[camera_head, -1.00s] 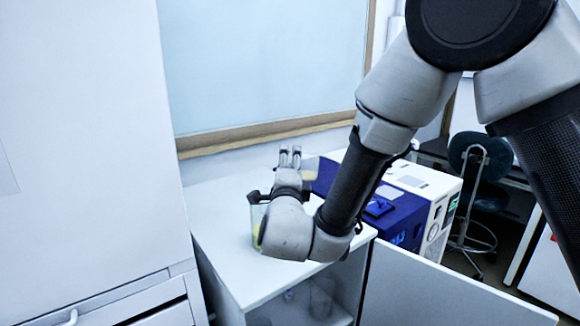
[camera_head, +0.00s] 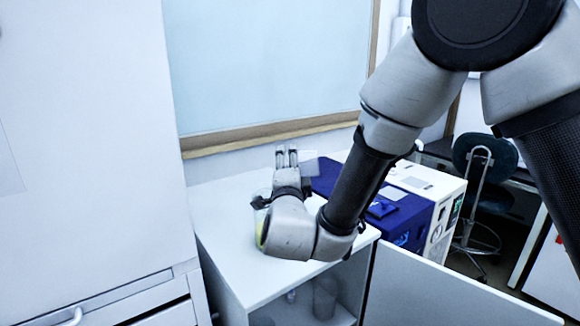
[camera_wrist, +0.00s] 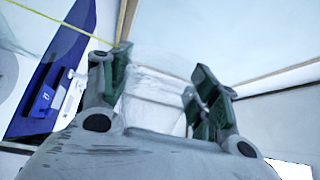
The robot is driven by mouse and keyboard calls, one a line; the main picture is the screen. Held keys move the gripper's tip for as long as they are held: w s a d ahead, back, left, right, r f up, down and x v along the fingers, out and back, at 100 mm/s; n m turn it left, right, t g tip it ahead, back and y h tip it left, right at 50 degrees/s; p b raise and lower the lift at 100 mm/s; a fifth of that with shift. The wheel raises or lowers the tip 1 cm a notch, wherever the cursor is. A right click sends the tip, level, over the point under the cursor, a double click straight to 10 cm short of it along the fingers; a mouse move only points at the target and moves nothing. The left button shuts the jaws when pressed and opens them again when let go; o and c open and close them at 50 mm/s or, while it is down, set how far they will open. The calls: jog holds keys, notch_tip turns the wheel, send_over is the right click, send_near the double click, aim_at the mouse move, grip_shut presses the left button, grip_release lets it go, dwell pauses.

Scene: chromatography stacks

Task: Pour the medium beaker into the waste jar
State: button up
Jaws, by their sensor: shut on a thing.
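My gripper (camera_head: 287,152) is above the white cabinet top, its fingers pointing toward the back wall. In the wrist view its two fingers (camera_wrist: 160,85) stand apart with a clear glass vessel (camera_wrist: 153,103) between them, which I take for the medium beaker. In the head view a pale, see-through part of the beaker (camera_head: 310,156) shows right of the fingertips. It looks tilted; its contents are hard to make out. Another clear vessel with yellow-green liquid (camera_head: 260,233), perhaps the waste jar, stands on the cabinet top, partly hidden behind my wrist.
The white cabinet top (camera_head: 222,215) is clear at the left. A blue and white instrument (camera_head: 405,215) stands at the right. The cabinet door (camera_head: 440,290) hangs open, with glassware (camera_head: 325,297) on the shelf inside. A tall white unit (camera_head: 85,130) borders the left.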

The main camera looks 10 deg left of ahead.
jog(key=shift+a+n, duration=0.15)
jog(key=shift+n, duration=0.35)
jog(key=m, duration=0.2)
jog(key=shift+d+r+m, duration=0.1)
jog(key=shift+d+m, duration=0.3)
jog(key=m, duration=0.1)
jog(key=d+r+m+h, duration=0.1)
jog(key=m, duration=0.1)
jog(key=shift+w+r+m, duration=0.15)
jog(key=shift+r+m, duration=0.15)
jog(key=shift+m, duration=0.3)
